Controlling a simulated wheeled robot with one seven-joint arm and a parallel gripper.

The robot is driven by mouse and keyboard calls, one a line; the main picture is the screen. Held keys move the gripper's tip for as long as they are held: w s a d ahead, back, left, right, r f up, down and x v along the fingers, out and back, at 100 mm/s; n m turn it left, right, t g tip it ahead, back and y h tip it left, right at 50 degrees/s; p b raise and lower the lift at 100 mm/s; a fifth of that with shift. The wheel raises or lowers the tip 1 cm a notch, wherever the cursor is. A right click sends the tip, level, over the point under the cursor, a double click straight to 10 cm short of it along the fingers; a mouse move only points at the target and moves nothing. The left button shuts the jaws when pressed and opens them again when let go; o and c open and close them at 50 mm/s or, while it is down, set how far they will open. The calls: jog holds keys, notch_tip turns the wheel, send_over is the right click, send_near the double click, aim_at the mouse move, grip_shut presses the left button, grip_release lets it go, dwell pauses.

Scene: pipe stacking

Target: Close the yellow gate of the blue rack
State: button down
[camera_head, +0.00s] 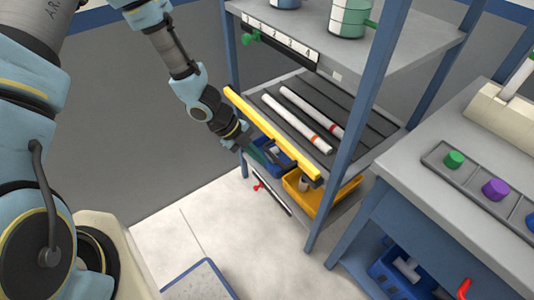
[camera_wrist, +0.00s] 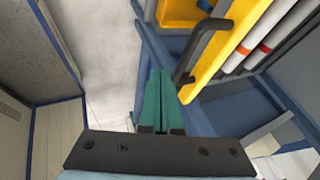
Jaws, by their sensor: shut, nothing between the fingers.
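The blue rack (camera_head: 346,150) has a grey middle shelf (camera_head: 350,100) with two white pipes (camera_head: 297,122) lying in its grooves; one has an orange band, the other a red band. The yellow gate (camera_head: 270,130) is a long bar along the shelf's front edge. In the wrist view the gate (camera_wrist: 238,52) runs diagonally and carries a black handle (camera_wrist: 200,46). My gripper (camera_head: 256,154) is just in front of and below the gate. Its green fingers (camera_wrist: 161,76) are together and empty, left of the handle. Contact with the gate cannot be told.
A blue bin (camera_head: 272,157) and a yellow bin (camera_head: 313,198) sit on the lower shelf. A grey bench (camera_head: 420,165) with coloured knobs stands at the right. The floor (camera_head: 185,225) in front of the rack is mostly clear.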

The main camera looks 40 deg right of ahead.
jog(key=v, duration=1)
jog(key=shift+a+r+p, duration=0.15)
jog(key=shift+a+p, duration=0.2)
jog(key=shift+a, duration=0.15)
jog(key=shift+a, duration=0.1)
jog(key=w+a+r+m+t+y, duration=0.1)
jog(key=w+a+r+m+t, duration=0.1)
jog(key=w+a+r+m, duration=0.45)
jog(key=w+a+r+m+t+y, duration=0.1)
jog(key=a+r+m, duration=0.3)
jog(key=a+m, duration=0.65)
jog(key=a+r+m+t+y, duration=0.1)
jog(key=a+r+m, duration=0.3)
jog(key=a+m, duration=0.4)
jog(key=a+r+m+t+y, duration=0.1)
jog(key=a+r+m+t, duration=0.1)
jog(key=a+r+m, duration=0.3)
jog(key=a+m, duration=0.3)
jog(key=m, duration=0.4)
jog(key=shift+w+a+y, duration=0.25)
jog(key=shift+w+y, duration=0.05)
jog(key=shift+w, duration=0.1)
